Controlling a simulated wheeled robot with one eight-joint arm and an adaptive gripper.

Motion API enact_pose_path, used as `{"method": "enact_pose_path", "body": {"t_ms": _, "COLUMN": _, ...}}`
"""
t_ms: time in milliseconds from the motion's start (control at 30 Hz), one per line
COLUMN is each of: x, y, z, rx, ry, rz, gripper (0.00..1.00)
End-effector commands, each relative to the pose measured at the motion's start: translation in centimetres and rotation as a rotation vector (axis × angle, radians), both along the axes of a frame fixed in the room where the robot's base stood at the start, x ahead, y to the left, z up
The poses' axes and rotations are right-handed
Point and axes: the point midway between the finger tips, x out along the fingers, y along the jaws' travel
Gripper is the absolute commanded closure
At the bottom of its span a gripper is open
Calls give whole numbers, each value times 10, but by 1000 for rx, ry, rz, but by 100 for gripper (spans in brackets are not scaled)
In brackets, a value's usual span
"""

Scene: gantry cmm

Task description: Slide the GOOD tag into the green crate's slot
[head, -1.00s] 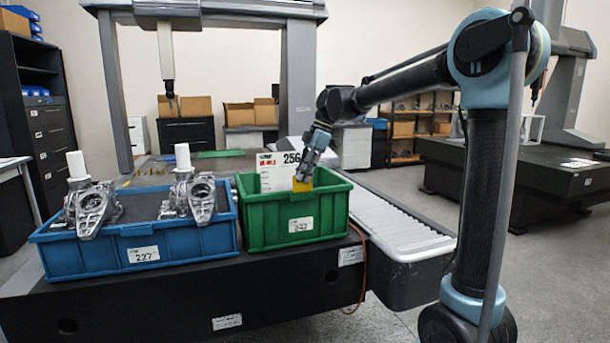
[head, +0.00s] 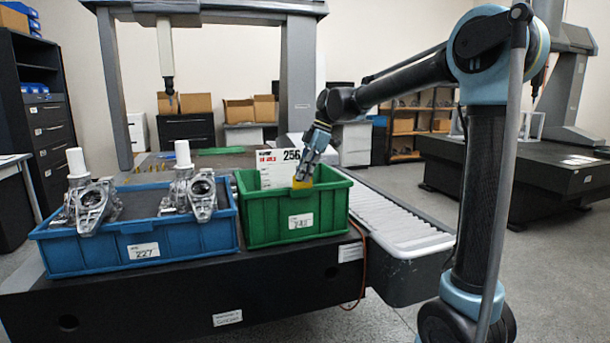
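The green crate (head: 297,218) stands on the dark table, right of the blue crate. A white card (head: 276,174) with red print and the number 256 stands upright in the green crate. My gripper (head: 304,180) points down into this crate, in front of the card's right side. A small yellow piece (head: 302,185) shows at its fingertips. I cannot tell whether this is a held tag or part of the fingers. The word GOOD is not readable anywhere. The slot is not distinguishable, and the crate's front wall hides the lower inside.
The blue crate (head: 140,246) holds metal castings (head: 92,203) and stands close on the left. A roller conveyor (head: 400,222) runs to the right of the green crate. A gantry frame (head: 301,82) rises behind. An orange cable hangs at the table's front.

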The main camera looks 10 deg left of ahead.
Motion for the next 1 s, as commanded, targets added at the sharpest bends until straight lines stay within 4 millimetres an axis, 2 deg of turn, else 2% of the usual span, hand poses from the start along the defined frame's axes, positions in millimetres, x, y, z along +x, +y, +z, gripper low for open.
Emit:
{"method": "enact_pose_path", "body": {"t_ms": 667, "x": 0, "y": 0, "z": -8, "rx": 0, "ry": 0, "rz": 0, "gripper": 100}}
{"method": "enact_pose_path", "body": {"t_ms": 800, "x": 0, "y": 0, "z": -8, "rx": 0, "ry": 0, "rz": 0, "gripper": 72}}
{"method": "enact_pose_path", "body": {"t_ms": 1000, "x": 0, "y": 0, "z": -8, "rx": 0, "ry": 0, "rz": 0, "gripper": 72}}
